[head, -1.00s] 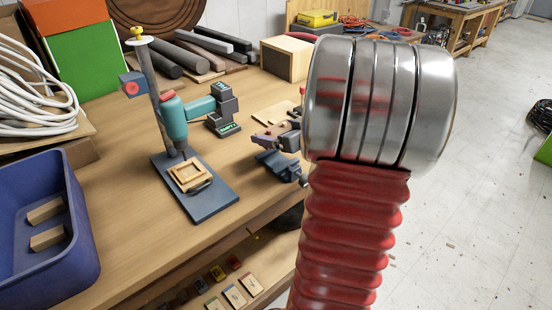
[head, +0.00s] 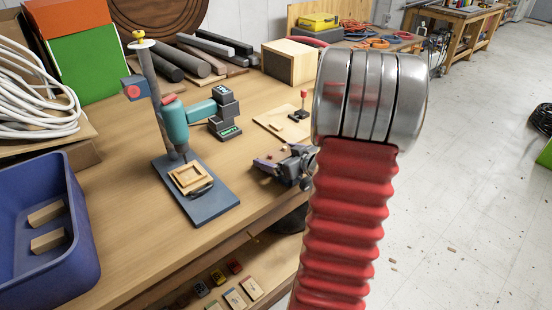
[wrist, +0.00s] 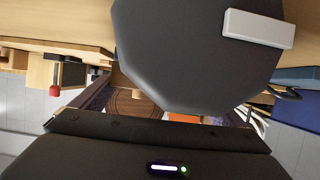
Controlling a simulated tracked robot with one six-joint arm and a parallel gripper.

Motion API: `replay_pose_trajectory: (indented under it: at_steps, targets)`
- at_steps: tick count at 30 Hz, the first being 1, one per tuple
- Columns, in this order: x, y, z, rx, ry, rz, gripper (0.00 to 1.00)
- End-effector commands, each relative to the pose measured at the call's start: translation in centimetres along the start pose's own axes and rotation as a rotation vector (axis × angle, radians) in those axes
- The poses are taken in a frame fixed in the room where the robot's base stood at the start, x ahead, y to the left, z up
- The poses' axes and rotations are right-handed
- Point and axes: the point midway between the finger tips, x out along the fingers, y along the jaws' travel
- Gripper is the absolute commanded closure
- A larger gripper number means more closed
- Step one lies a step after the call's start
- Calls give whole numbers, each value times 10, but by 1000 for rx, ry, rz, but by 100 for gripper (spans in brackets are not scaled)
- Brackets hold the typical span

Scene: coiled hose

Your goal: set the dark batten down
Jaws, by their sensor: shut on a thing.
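My gripper (head: 286,166) is low over the right front part of the bench in the head view, partly behind my own red ribbed arm. Its purple fingers also show in the wrist view (wrist: 165,106), on either side of the middle. The gripper is shut on the batten, but I cannot clearly make out the batten or its contact with the bench. A large dark grey faceted shape (wrist: 195,60) with a pale block fills the upper middle of the wrist view and hides much of what lies between the fingers.
A teal drill on a stand (head: 210,195) stands left of my gripper. A board with a red-knobbed device (head: 303,100) lies behind it. Bare bench (head: 125,180) lies between bin and drill.

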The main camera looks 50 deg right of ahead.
Motion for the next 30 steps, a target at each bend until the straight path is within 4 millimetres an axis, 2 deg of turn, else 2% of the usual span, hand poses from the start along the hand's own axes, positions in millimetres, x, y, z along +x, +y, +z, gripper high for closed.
replay_pose_trajectory:
  at_steps: [3,14,15,17,27,30]
  targets:
    - [3,0,8,0,0,0,33]
    - [4,0,11,0,0,1,33]
    - [4,0,11,0,0,1,6]
    - [4,0,11,0,0,1,2]
    - [3,1,9,-1,0,2,0]
    - [-3,1,9,-1,0,3,0]
